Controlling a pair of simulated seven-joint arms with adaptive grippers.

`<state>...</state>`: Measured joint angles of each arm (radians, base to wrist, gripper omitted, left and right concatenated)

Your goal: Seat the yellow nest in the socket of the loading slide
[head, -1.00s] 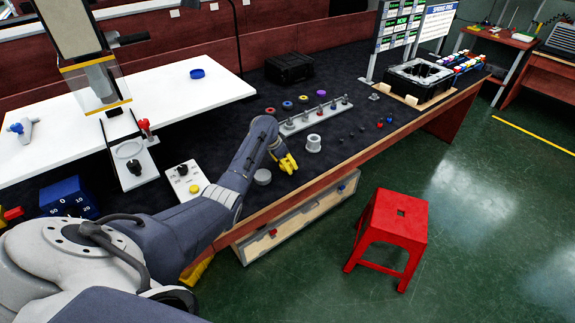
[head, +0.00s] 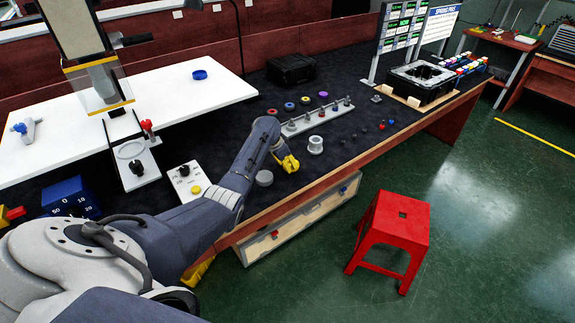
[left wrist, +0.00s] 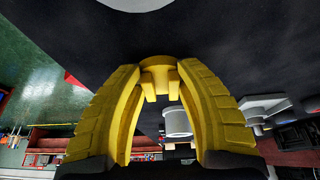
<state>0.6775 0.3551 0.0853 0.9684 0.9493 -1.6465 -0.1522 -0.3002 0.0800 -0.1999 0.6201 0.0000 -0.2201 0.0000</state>
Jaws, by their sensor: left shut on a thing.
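My left gripper (head: 288,163) has yellow fingers and is low over the dark mat near the bench's front edge. In the left wrist view its fingers (left wrist: 160,80) close on a yellow piece (left wrist: 159,63), which looks like the nest. Fingers and nest share a colour, so the nest's outline is hard to make out, and it cannot be told apart in the head view. The loading slide (head: 143,172) appears to be the white plate under the press at the left, with a round ring socket (head: 131,150). The socket looks empty. My right gripper is not clearly seen.
A grey flanged cylinder (head: 315,145) stands just right of my gripper, and a grey disc (head: 264,178) lies left of it. A rack of pegs (head: 317,117) is behind. A control box (head: 188,181) sits between slide and gripper. A red stool (head: 402,215) stands on the floor.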

